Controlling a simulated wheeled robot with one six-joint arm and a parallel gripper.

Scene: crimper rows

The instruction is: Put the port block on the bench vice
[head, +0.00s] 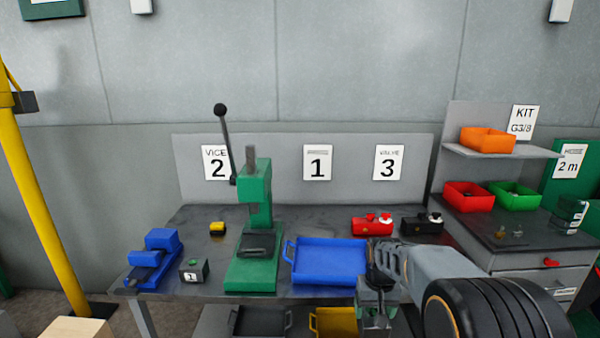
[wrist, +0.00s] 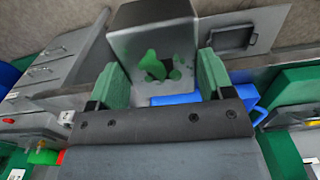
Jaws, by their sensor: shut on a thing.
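My gripper (head: 375,292) is at the front edge of the bench, right of centre in the head view. In the wrist view its two green finger pads (wrist: 160,82) close on the sides of a grey metal block (wrist: 150,25) with openings in its face, which I take for the port block. The block also shows below the gripper in the head view (head: 374,318), partly hidden by the fingers. The blue bench vice (head: 153,258) stands at the bench's left end, below the VICE 2 sign, well apart from my gripper. Its jaw gap is too small to judge.
A green lever press (head: 257,225) and a blue tray (head: 328,262) stand between vice and gripper. A small dark block labelled 1 (head: 194,269) sits right beside the vice, a yellow item (head: 217,229) behind. Red (head: 372,226) and black (head: 422,224) valve units stand at the back right.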

